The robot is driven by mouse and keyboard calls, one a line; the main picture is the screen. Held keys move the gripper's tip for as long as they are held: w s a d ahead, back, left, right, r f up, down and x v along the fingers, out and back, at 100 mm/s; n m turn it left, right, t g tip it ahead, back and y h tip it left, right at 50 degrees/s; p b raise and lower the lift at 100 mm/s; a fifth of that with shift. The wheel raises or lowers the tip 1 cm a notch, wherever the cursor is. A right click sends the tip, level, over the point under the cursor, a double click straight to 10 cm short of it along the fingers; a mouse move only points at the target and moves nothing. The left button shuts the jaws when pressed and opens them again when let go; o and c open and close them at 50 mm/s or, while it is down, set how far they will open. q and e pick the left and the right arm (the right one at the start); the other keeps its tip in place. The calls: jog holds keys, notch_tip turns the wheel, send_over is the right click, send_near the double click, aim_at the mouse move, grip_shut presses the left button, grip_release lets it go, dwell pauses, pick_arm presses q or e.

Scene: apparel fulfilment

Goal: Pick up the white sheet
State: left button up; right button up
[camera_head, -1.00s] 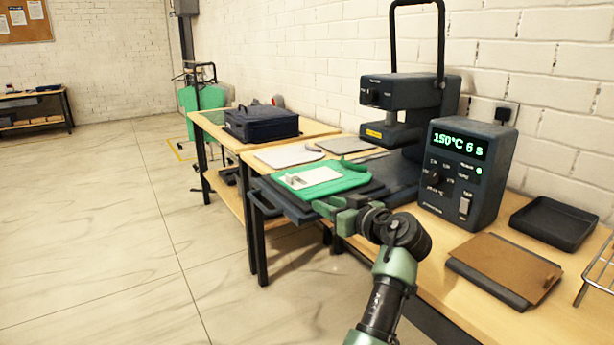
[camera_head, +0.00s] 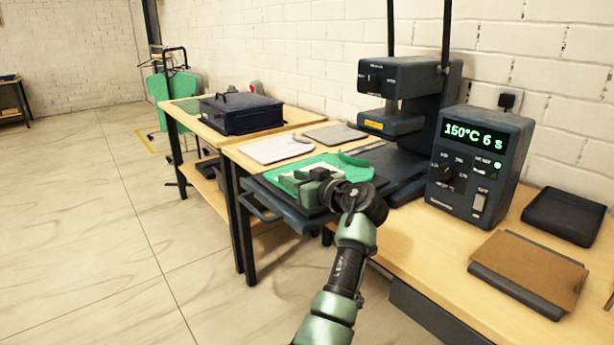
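A small white sheet (camera_head: 318,167) lies on the green garment (camera_head: 356,171) on the press's dark lower plate. Only a sliver of the sheet shows, as my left gripper (camera_head: 297,180) covers most of it. The gripper is over the sheet and garment, reaching in from the front. Its fingers blend with the green cloth, so I cannot tell if they are open, shut or touching the sheet. My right gripper is out of view.
The heat press head (camera_head: 408,95) is raised behind the plate. A control box (camera_head: 478,165) stands right of it. A pale board (camera_head: 275,150) and a grey board (camera_head: 336,134) lie behind. A navy bag (camera_head: 241,113) sits on the far table. A brown board (camera_head: 528,268) lies front right.

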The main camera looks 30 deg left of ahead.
pick_arm(q)
jog(key=x, duration=0.4)
jog(key=shift+w+f, duration=0.1)
jog(key=shift+f, duration=0.1)
grip_shut()
dwell(1.2)
